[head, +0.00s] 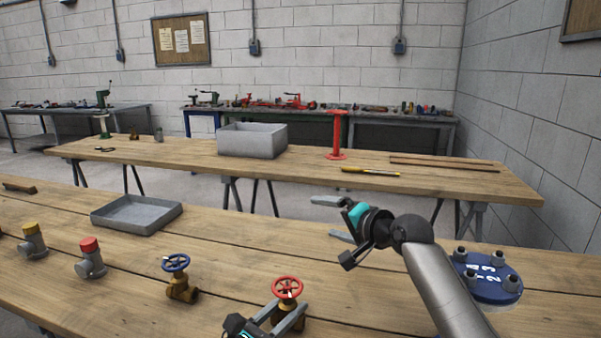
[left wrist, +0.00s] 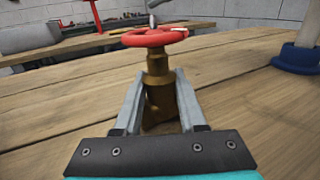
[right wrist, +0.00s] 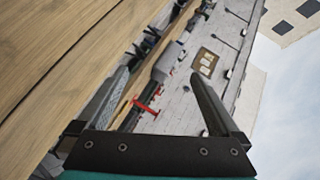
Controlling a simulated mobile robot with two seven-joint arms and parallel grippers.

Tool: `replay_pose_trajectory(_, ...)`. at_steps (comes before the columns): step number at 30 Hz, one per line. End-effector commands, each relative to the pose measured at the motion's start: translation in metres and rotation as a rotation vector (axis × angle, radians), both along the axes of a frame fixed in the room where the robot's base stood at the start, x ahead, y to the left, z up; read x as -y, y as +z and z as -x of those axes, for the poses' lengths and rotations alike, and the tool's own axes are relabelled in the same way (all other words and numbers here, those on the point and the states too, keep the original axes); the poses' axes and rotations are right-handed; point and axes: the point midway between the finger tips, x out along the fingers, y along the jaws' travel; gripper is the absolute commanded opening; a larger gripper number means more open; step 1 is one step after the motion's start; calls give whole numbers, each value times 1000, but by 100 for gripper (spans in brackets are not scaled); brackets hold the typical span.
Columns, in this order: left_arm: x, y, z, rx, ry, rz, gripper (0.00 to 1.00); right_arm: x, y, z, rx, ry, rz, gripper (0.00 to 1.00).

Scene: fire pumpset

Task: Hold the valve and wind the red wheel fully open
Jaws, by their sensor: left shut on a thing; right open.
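The brass valve with the red wheel (head: 287,288) stands upright on the near bench, right of centre. My left gripper (head: 288,314) is shut on its brass body. In the left wrist view the brass body (left wrist: 158,97) sits between the two fingers, with the red wheel (left wrist: 153,37) above them and clear of them. My right gripper (head: 328,218) is open and empty, raised above the far side of the near bench, beyond the red wheel and to its right. The right wrist view shows nothing between its fingers (right wrist: 163,80).
A blue-wheeled brass valve (head: 177,264) stands left of the red one. Red-capped (head: 91,262) and yellow-capped (head: 33,240) fittings and a grey tray (head: 120,222) are further left. A blue flange with bolts (head: 497,291) is right, beside my right arm.

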Motion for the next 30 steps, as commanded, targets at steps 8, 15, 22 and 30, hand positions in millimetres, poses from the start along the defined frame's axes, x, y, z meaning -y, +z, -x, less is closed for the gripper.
replay_pose_trajectory(8,-1,0,0,-1,2,-2,0,-17,25,-3,-203,-15,-374,100)
replay_pose_trajectory(15,-1,0,0,-1,2,-2,0,-31,50,-1,-396,-11,-679,100)
replay_pose_trajectory(22,-1,0,0,-1,2,-2,0,-46,77,2,-601,10,-955,100)
replay_pose_trajectory(30,-1,0,0,0,2,-1,0,-59,102,8,-850,46,-1210,100)
